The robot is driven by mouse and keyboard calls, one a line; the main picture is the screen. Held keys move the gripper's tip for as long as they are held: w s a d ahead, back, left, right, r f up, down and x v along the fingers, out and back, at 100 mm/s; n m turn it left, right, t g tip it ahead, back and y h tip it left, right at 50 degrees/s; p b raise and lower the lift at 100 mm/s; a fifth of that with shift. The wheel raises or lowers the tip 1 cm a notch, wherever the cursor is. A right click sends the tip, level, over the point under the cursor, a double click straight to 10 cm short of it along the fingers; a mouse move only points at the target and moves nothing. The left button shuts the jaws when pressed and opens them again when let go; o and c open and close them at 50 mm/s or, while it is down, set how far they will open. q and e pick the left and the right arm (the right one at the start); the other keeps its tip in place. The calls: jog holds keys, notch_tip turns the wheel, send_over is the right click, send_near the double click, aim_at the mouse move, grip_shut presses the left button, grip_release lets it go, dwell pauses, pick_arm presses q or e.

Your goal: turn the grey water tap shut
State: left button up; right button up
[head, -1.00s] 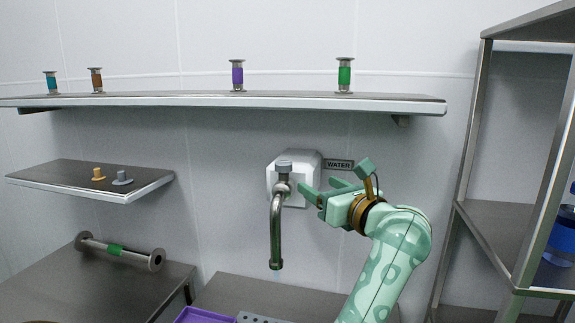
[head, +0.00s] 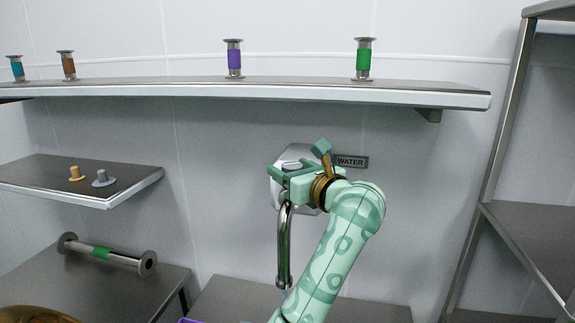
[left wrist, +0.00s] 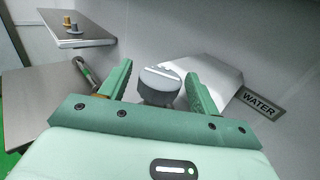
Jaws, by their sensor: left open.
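The grey water tap has a curved metal spout (head: 284,250) hanging down from a white wall housing (head: 312,152). Its grey round knob (head: 292,166) is partly hidden by my left gripper (head: 281,179) in the head view. In the left wrist view the knob (left wrist: 159,88) sits between the two green fingers of my left gripper (left wrist: 160,70). The fingers are open on either side of it, with a gap visible at least on the right. Whether water runs from the spout is hard to tell. My right gripper is not in view.
A WATER sign (head: 350,162) is on the wall right of the tap. A long shelf (head: 250,91) with several coloured spools runs above. A small shelf (head: 130,180) holds two small pegs at left. A metal rack (head: 510,130) stands at right.

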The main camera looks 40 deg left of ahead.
pick_arm(q)
jog(key=shift+d+r, duration=0.1)
jog(key=shift+d, duration=0.05)
jog(key=shift+c, duration=0.5)
jog(key=c, duration=0.9)
jog(key=shift+o, duration=0.2)
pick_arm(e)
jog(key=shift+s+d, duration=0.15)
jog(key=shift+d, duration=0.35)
